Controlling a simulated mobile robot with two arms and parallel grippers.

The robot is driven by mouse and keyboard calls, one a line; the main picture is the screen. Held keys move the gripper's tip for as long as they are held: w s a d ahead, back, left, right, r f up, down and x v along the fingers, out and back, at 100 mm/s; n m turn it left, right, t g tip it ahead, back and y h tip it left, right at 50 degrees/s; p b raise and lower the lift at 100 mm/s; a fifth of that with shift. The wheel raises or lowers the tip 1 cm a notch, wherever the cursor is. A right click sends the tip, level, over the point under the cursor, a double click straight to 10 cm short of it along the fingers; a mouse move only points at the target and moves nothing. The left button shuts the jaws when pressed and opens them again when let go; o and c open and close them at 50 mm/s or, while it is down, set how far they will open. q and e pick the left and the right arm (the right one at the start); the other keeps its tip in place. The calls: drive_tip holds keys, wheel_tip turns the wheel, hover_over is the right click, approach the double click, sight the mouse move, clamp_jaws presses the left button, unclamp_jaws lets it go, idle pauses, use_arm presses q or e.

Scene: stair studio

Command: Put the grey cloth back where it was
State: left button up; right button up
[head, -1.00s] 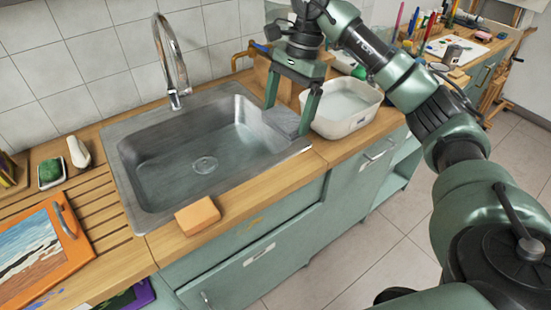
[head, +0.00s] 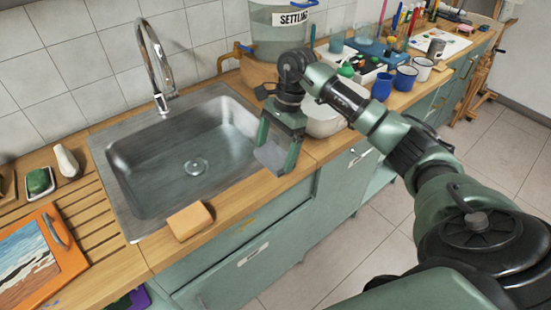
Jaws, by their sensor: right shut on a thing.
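The grey cloth (head: 271,158) is between the fingers of my right gripper (head: 276,154), which is shut on it. They are at the right end of the metal sink (head: 128,205), by its front right corner. The fingers hide part of the cloth. I cannot tell whether the cloth touches the rim or hangs just above it. My left gripper is not in view.
A white basin (head: 325,122) stands right behind my right gripper, partly hidden by my arm. An orange sponge (head: 190,220) lies at the sink's front edge. The tap (head: 157,65) rises behind the sink. Blue mugs (head: 405,78) and a labelled tank (head: 280,35) stand further back.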

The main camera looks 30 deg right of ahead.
sight(278, 153)
wheel_tip(278, 153, down, 4)
drive_tip(key=shift+f+p, duration=0.1)
drive_tip(key=shift+p, duration=0.35)
drive_tip(key=shift+f+b, duration=0.4)
drive_tip(key=shift+b, duration=0.15)
drive_tip(key=o, duration=1)
drive_tip(key=shift+r, duration=0.1)
